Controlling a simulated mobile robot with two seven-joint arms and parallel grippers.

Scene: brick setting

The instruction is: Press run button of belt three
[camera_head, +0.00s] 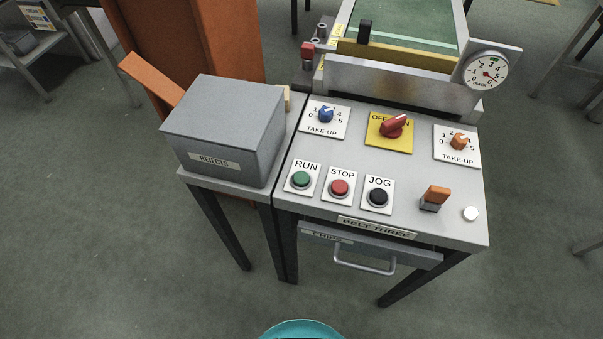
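The belt three control panel (420,222) is a light grey sloped top with a "BELT THREE" label (377,228) at its front edge. The green run button (300,179) sits on a white plate marked "RUN" at the panel's front left. To its right are the red stop button (339,187) and the black jog button (377,196). Nothing covers the run button. Neither of my grippers shows in the head view.
A grey "REJECTS" box (222,125) stands on a small table just left of the panel. A drawer handle (364,264) sticks out below. Floor in front is clear.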

